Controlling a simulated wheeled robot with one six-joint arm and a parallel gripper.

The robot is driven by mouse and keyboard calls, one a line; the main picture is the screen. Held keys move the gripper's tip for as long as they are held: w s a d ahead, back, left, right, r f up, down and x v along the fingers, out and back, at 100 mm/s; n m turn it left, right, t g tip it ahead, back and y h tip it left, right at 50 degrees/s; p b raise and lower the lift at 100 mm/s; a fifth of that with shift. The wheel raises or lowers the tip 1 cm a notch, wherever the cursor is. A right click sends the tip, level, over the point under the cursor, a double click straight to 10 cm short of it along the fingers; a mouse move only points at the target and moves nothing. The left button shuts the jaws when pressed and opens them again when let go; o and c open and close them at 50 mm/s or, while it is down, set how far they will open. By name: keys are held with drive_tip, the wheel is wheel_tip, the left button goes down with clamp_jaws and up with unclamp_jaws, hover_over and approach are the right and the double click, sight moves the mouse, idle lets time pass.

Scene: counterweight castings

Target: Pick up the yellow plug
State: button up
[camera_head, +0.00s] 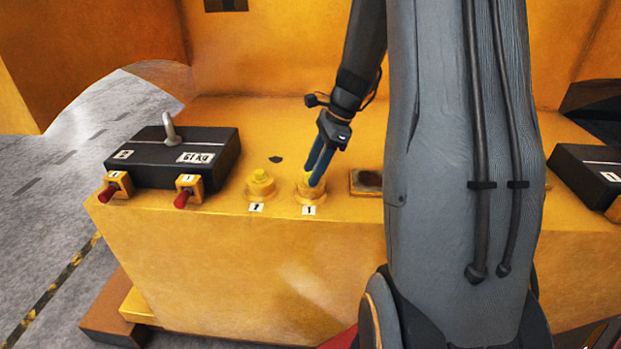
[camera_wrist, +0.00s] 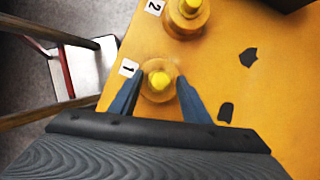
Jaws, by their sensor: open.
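Two yellow plugs stand upright in round yellow collars on the yellow casting (camera_head: 200,270). The plug by label 1 (camera_wrist: 159,80) lies between the fingers of my gripper (camera_wrist: 160,74) in the wrist view. The fingers are spread, one on each side of it, and a gap shows between plug and fingers. In the head view my gripper (camera_head: 317,168) points down at the collar of plug 1 (camera_head: 311,196), and its blue fingers partly hide the plug. The plug by label 2 (camera_head: 261,176) stands free to the left; it also shows in the wrist view (camera_wrist: 190,7).
A black box (camera_head: 170,160) with a grey lever (camera_head: 169,128) and two red-tipped switches (camera_head: 183,199) sits at left. A rectangular recessed plate (camera_head: 366,182) lies right of plug 1. Another black box (camera_head: 590,168) is at far right. A casting wall rises behind.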

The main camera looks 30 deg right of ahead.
drive_tip(key=shift+c, duration=0.4)
clamp_jaws()
drive_tip(key=shift+r, duration=0.1)
wheel_tip(320, 180, up, 10)
drive_tip(key=b, duration=0.2)
